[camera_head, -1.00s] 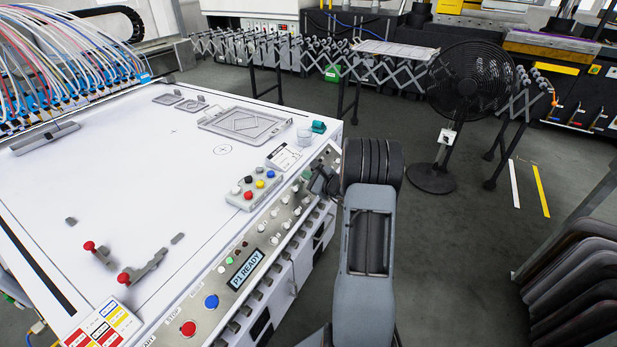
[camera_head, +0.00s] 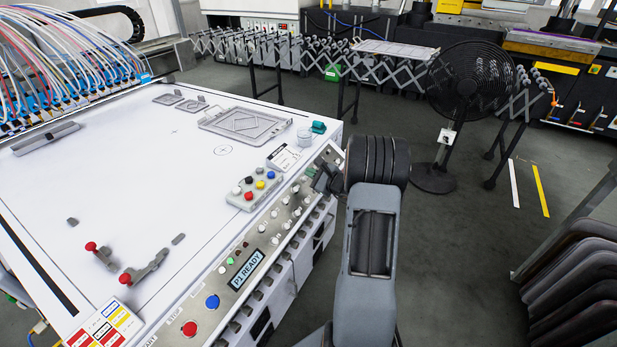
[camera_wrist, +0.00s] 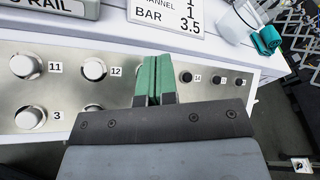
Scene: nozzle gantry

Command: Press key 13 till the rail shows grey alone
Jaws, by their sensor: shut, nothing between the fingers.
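The key panel (camera_wrist: 60,88) runs along the table's front edge, with white round key 11 (camera_wrist: 23,65), key 12 (camera_wrist: 95,69) and key 3 (camera_wrist: 30,117), and small black key 14 (camera_wrist: 186,77). Key 13 is not visible; my gripper (camera_wrist: 153,62) covers the stretch between 12 and 14. Its green fingers are together, with nothing between them. I cannot tell whether they touch a key. In the head view my gripper (camera_head: 327,181) is over the panel's far part.
A small display (camera_head: 247,270) reads P1 READY. Blue (camera_head: 212,302) and red (camera_head: 189,328) buttons sit nearer. A card (camera_head: 284,157), a clear cup (camera_head: 305,136) and a teal item (camera_head: 319,127) lie near the panel's far end. A fan (camera_head: 470,85) stands beyond.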

